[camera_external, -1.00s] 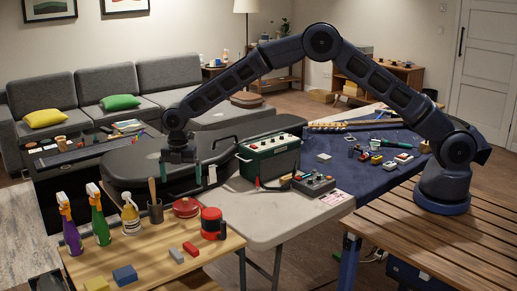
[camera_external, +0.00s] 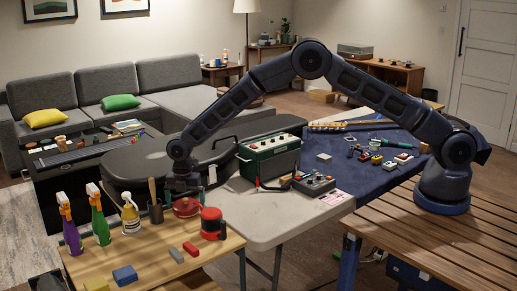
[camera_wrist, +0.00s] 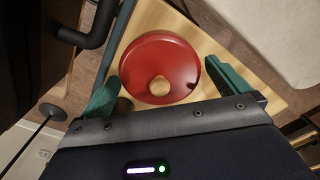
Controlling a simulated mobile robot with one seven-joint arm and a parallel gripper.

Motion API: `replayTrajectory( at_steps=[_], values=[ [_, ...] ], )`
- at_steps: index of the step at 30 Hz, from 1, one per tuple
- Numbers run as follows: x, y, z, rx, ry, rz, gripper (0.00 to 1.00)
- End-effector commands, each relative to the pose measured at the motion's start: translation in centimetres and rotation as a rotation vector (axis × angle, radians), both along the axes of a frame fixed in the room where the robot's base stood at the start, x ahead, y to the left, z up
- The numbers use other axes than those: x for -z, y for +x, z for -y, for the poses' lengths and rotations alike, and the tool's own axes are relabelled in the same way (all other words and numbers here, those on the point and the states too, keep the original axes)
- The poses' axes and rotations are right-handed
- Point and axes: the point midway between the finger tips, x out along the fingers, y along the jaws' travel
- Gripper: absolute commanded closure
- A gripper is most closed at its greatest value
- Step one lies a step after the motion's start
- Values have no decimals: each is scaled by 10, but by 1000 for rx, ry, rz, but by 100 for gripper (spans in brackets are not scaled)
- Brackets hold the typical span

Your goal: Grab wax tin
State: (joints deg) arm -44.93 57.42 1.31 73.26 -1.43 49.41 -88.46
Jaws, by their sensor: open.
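A flat, round red tin (camera_external: 186,210), which looks like the wax tin, sits near the far edge of the light wooden table. In the wrist view the red tin (camera_wrist: 184,68) shows as a glossy disc with a tan spot near its middle. My gripper (camera_external: 186,197) is just above the tin and partly hides it in the external view. In the wrist view the teal fingers of my gripper (camera_wrist: 163,76) are spread on both sides of the tin, with nothing held. I cannot tell whether either finger touches it.
A red and black canister (camera_external: 211,222) stands close on the right. A dark cup with a brush (camera_external: 155,212) stands close on the left, beside spray bottles (camera_external: 131,215). Small blocks (camera_external: 124,275) lie nearer the front. A black guitar case (camera_external: 130,166) lies behind.

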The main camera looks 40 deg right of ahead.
Motion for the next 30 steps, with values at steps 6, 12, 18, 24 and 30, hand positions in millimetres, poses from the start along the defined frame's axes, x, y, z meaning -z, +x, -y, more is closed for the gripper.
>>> replayTrajectory(
  at_steps=[6, 12, 18, 24, 30],
  values=[
    [5, 0, 0, 0, 1, 1, 0],
    [4, 0, 0, 1, 1, 1, 28],
    [4, 0, 0, 1, 1, 1, 67],
    [3, 1, 0, 1, 1, 1, 69],
    [-6, 1, -1, 1, 3, 3, 69]
  ],
)
